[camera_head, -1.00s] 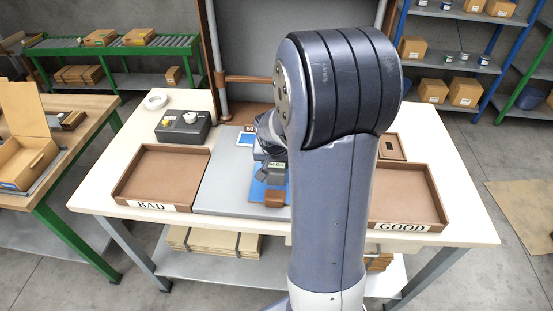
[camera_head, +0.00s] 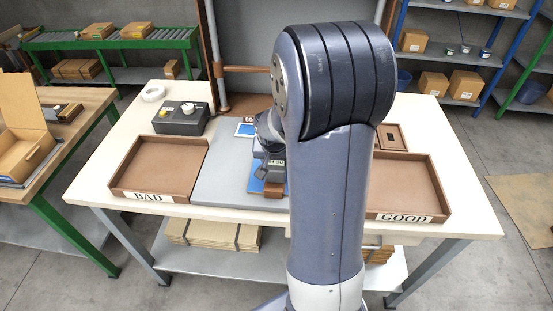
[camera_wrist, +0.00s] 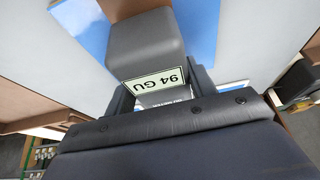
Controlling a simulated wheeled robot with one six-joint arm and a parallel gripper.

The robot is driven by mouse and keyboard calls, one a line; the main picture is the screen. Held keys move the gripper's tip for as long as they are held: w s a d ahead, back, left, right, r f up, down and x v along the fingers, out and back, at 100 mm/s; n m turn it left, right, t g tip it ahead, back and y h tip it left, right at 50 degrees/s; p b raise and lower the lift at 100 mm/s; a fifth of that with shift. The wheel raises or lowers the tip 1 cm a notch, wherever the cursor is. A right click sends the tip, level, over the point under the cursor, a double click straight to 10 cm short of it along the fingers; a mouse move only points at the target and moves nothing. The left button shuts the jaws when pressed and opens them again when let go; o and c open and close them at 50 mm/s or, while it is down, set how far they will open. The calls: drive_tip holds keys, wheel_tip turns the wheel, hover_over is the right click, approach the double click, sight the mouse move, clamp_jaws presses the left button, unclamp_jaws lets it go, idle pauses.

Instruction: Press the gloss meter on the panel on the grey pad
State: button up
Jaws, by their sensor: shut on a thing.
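The gloss meter (camera_wrist: 145,45) is a dark grey block with a small display (camera_wrist: 155,81) reading "94 GU", upside down in the wrist view. My gripper (camera_wrist: 160,95) is shut on it. The meter sits over the blue panel (camera_wrist: 204,28), and seems to rest on it; its underside is hidden. In the head view the blue panel (camera_head: 254,185) lies on the grey pad (camera_head: 222,172), with a brown block (camera_head: 274,191) at its front edge. My arm hides the panel's right side and much of the pad.
A brown BAD tray (camera_head: 115,178) is left of the pad, a brown GOOD tray (camera_head: 437,182) right. A dark control box (camera_head: 181,124) with knobs and a white tape roll (camera_head: 153,93) stand at the back left. A small brown holder (camera_head: 392,136) is behind the GOOD tray.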

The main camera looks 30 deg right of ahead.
drive_tip(key=shift+s+f+b, duration=0.1)
drive_tip(key=shift+f+b, duration=0.45)
drive_tip(key=shift+b, duration=0.15)
idle(1.7)
drive_tip(key=shift+r+p, duration=2.4)
drive_tip(key=shift+r, duration=1.2)
